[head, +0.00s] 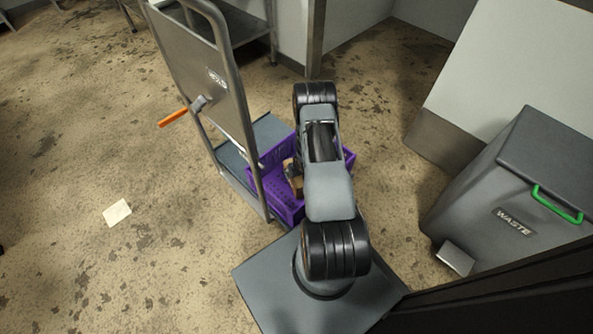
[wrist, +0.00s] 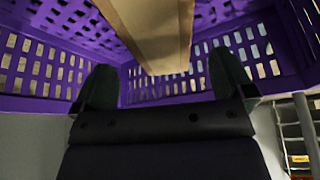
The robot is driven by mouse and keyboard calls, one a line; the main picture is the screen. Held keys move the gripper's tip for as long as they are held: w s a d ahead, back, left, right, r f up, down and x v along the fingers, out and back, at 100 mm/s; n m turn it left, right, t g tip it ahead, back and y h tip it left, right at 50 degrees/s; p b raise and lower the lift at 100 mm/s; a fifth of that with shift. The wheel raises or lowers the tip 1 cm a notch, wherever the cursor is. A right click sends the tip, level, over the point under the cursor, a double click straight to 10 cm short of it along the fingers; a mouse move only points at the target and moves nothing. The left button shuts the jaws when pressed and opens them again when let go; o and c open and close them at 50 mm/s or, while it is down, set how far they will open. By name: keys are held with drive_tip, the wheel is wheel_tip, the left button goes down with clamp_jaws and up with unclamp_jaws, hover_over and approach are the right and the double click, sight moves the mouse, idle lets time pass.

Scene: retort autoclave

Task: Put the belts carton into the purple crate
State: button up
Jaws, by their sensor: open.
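The purple crate (head: 285,205) sits on the platform of a grey trolley, partly hidden behind my arm in the head view. Its slotted walls fill much of the wrist view (wrist: 40,65). A brown carton (head: 294,181), seemingly the belts carton, shows inside the crate beside my arm; no label is readable. In the wrist view the carton (wrist: 152,32) is at the top middle, tilted in the picture, beyond my fingertips. My gripper (wrist: 164,84) is open, with a wide gap between its fingers and nothing clearly held. My arm mostly hides it in the head view.
A waste bin (head: 510,190) with a green handle stands at the right. Paper (head: 117,212) lies on the left floor, which is largely clear.

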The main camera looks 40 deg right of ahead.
drive_tip(key=shift+p+v, duration=0.7)
drive_tip(key=shift+v, duration=1.8)
